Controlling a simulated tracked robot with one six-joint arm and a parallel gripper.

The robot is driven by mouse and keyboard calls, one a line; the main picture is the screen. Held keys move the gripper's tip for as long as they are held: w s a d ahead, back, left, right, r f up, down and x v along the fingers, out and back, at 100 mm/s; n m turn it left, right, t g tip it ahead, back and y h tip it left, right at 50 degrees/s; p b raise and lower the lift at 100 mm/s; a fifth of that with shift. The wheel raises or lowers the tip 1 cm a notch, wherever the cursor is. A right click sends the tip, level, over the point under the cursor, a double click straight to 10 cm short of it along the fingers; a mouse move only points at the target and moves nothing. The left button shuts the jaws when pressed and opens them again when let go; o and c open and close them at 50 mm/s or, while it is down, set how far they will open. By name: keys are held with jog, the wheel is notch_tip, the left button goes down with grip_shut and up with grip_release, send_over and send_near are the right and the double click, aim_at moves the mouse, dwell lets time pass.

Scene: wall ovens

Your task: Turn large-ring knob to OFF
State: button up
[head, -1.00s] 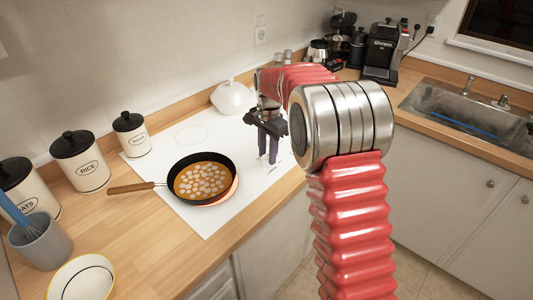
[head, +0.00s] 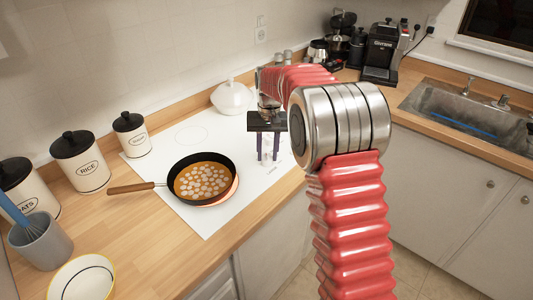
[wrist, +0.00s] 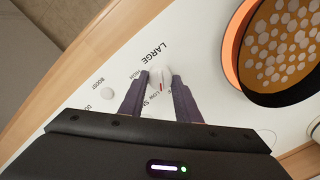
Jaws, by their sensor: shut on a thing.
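The large-ring knob (wrist: 155,73) is white with a red pointer mark, under the printed word LARGE in the wrist view. HIGH and LOW are printed close to it; other lettering is partly covered by the fingers. My gripper (wrist: 158,82) points down at the hob with its two dark fingers on either side of this knob, shut on it. In the head view my gripper (head: 268,158) is at the right part of the white hob (head: 205,222); the knob is too small to make out there. The OFF marking is not readable.
A black frying pan (head: 232,185) with food stands on an orange-lit ring, left of my gripper. A second white knob (wrist: 107,93) sits by the word BOOST. Canisters (head: 80,160) line the left.

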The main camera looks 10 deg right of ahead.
aim_at(268, 155)
jog(key=n, duration=0.6)
jog(key=shift+n, duration=0.3)
dwell(0.4)
jog(key=o, duration=1)
jog(key=shift+o, duration=0.2)
notch_tip(268, 155, up, 14)
jog(key=shift+w+d+f, duration=0.15)
